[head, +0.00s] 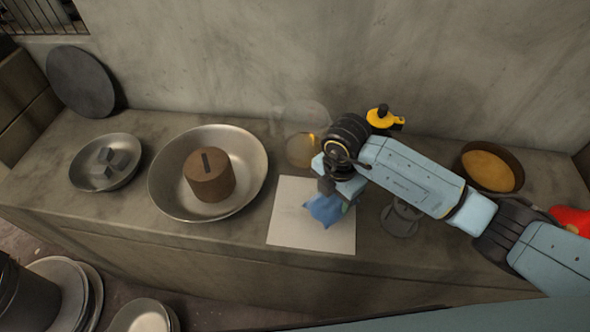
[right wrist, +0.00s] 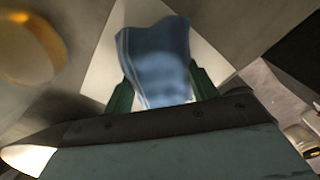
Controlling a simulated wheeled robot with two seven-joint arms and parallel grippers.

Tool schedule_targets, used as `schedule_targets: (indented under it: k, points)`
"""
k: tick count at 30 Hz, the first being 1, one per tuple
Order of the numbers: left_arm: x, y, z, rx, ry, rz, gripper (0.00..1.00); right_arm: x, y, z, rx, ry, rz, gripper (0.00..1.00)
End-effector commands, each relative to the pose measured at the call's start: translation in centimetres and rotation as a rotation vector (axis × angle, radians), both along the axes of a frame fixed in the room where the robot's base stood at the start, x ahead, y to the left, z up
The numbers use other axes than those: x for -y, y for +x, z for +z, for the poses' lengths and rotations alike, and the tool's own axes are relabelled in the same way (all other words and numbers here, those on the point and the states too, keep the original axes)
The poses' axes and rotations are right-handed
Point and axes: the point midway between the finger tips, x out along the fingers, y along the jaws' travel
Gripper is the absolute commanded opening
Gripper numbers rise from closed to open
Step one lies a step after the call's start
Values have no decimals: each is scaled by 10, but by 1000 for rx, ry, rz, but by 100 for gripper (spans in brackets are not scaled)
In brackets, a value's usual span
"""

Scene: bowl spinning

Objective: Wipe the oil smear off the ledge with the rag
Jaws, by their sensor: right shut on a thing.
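The rag (head: 325,210) is a crumpled blue cloth above a pale square sheet (head: 290,232) on the ledge (head: 395,258). My right gripper (head: 338,199) is shut on the rag. In the right wrist view the rag (right wrist: 155,58) hangs between the two green fingers of the right gripper (right wrist: 160,90), with the pale sheet behind it. Whether the rag touches the sheet I cannot tell. An amber, shiny round patch (head: 301,150) shows on the ledge near the wall, left of my right wrist. It may be the oil smear. My left gripper is not in view.
A large metal bowl (head: 256,167) holds a brown cylinder (head: 209,180). A smaller bowl (head: 78,171) holds grey blocks. A dark disc (head: 82,82) leans on the wall. A yellow-topped bottle (head: 383,117), a pan of amber stuff (head: 488,170) and a grey metal piece (head: 400,218) stand near my right arm.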

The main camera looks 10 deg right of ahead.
Motion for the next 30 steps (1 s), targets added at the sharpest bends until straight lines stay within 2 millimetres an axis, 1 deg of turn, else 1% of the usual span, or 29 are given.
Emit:
schedule_targets:
  k: [1,6,15,20,30]
  points:
    - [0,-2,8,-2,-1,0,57,-1,0,8,-1,1,2,36]
    - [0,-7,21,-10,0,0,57,-2,1,24,0,0,5,36]
    - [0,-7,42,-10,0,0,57,-5,1,48,0,0,12,36]
    - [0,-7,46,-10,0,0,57,-6,1,53,0,0,13,36]
    - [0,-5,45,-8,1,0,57,-6,2,53,0,0,13,36]
